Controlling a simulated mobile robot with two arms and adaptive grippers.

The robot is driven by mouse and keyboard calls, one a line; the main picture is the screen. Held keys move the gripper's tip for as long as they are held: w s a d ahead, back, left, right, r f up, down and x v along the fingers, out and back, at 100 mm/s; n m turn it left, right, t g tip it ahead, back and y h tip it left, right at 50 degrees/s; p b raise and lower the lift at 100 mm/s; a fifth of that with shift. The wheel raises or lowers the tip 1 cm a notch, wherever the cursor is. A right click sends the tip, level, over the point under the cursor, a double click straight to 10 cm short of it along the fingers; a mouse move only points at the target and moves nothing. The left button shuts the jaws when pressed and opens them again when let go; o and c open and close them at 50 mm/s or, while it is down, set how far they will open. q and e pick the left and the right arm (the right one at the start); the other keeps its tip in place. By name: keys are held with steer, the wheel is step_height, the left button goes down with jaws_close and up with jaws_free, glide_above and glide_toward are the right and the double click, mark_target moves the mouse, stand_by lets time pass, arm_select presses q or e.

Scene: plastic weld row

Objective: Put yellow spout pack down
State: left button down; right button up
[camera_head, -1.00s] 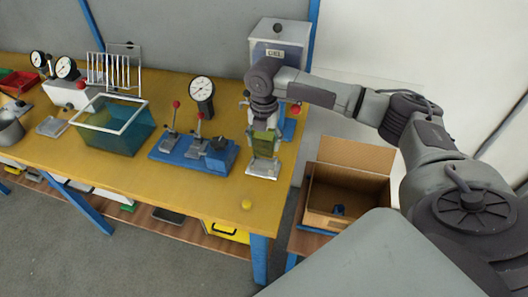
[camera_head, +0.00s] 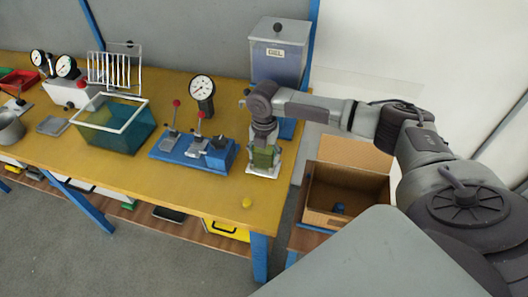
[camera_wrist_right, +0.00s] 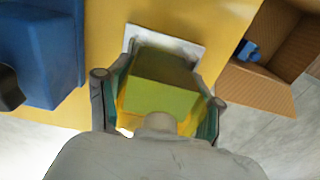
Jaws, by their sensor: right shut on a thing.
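My right gripper (camera_head: 264,160) points down at the right end of the yellow bench. It is shut on the yellow spout pack (camera_head: 264,157), which looks olive-green in the head view. In the right wrist view the pack (camera_wrist_right: 165,90) sits between the two fingers, its near side brighter yellow. A pale square plate (camera_head: 262,172) lies on the bench directly under the pack and also shows in the right wrist view (camera_wrist_right: 180,44). The pack is at or just above the plate; contact cannot be told. My left gripper is not in view.
A blue base with lever clamps (camera_head: 193,153) stands left of the plate. The grey GEL container (camera_head: 279,54) is behind. An open cardboard box (camera_head: 331,219) stands right of the bench.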

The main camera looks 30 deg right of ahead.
steer(key=o, duration=1.4)
steer(key=shift+c, duration=0.2)
step_height(320, 180, up, 13)
steer(key=shift+r+b, duration=0.1)
steer(key=shift+b, duration=0.6)
